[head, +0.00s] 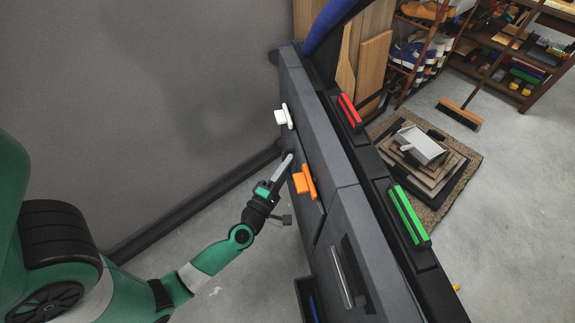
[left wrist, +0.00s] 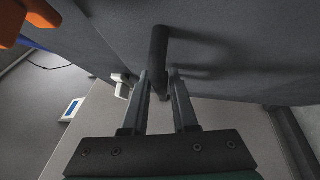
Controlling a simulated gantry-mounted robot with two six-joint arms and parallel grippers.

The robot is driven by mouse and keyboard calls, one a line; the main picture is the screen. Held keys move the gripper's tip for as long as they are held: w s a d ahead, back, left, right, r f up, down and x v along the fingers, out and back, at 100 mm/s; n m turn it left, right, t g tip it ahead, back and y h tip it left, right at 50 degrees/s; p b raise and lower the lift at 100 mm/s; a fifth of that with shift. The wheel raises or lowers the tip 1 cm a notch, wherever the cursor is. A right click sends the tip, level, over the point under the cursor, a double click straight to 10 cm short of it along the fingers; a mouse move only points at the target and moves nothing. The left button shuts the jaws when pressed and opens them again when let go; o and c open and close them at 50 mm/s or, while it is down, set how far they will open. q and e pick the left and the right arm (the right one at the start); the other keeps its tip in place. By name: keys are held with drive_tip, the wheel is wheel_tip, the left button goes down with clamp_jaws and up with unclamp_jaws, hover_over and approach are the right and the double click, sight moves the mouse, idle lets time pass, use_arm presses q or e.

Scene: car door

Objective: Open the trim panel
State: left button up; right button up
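The trim panel, a dark grey slab (head: 322,140), stands along the black car door frame in the head view. It fills the upper part of the left wrist view (left wrist: 230,40). A dark round peg (left wrist: 159,48) sticks out from it. My left gripper (head: 287,160) is beside the panel, between the white handle (head: 284,116) and the orange handle (head: 305,183). In the left wrist view its two fingers (left wrist: 160,85) are apart, one on each side of the peg. I cannot tell whether they touch it. My right gripper is not in view.
A red handle (head: 350,112) and a green handle (head: 409,214) sit on the door's right side. A metal bar handle (head: 342,276) is lower on the door. A grey wall (head: 150,90) is at left. Open floor (head: 250,262) lies beneath my left arm.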

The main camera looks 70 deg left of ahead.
use_arm(q)
clamp_jaws()
idle(1.1)
